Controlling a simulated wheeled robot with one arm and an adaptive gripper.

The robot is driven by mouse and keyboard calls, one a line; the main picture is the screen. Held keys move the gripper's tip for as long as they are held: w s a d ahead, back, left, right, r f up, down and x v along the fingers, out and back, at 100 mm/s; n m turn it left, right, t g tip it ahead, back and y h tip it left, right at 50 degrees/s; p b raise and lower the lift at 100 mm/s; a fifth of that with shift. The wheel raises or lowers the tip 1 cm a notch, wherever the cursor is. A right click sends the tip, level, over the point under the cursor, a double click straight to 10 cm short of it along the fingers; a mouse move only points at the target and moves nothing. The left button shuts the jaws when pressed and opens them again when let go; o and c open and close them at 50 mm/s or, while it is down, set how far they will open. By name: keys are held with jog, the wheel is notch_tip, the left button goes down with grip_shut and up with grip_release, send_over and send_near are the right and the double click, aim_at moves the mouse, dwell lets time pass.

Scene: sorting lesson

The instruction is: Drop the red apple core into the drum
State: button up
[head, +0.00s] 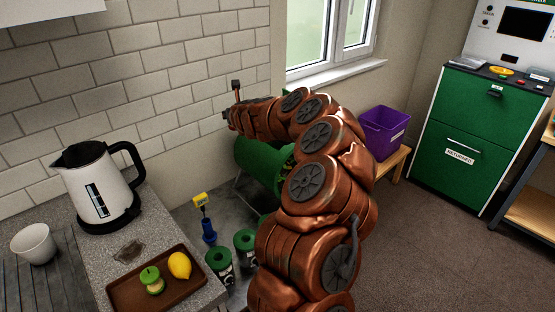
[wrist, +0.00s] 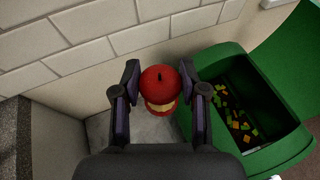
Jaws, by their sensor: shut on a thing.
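The red apple core (wrist: 160,82), red at the top with a pale bitten middle and a dark stem, is held upright between the fingers of my gripper (wrist: 160,70). The green drum (wrist: 290,145) is at the right in the wrist view. Its lid stands open, and orange, yellow and green scraps lie inside. The core is left of the drum's opening, not over it. In the head view the drum (head: 252,158) is partly hidden behind my arm, and I cannot make out the core there.
A brown tray (head: 120,297) with a green apple core (head: 151,280) and a lemon (head: 179,265) lies on the counter, near a white kettle (head: 98,187) and cup (head: 33,243). Green canisters (head: 220,264) stand below the drum. A purple bin (head: 385,132) is on a bench.

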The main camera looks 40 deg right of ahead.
jog(key=s+d+r+n+y, duration=0.1)
jog(key=s+d, duration=0.1)
jog(key=d, duration=0.7)
jog(key=s+d+r+n+y, duration=0.1)
jog(key=s+d+r, duration=0.1)
jog(key=d, duration=0.7)
notch_tip(320, 180, down, 6)
jog(key=b, duration=0.7)
jog(key=shift+d, duration=0.35)
jog(key=shift+s, duration=0.1)
jog(key=o, duration=1.2)
jog(key=shift+c, duration=0.2)
jog(key=v, duration=1.2)
jog(key=shift+f, duration=0.2)
jog(key=shift+s, duration=0.15)
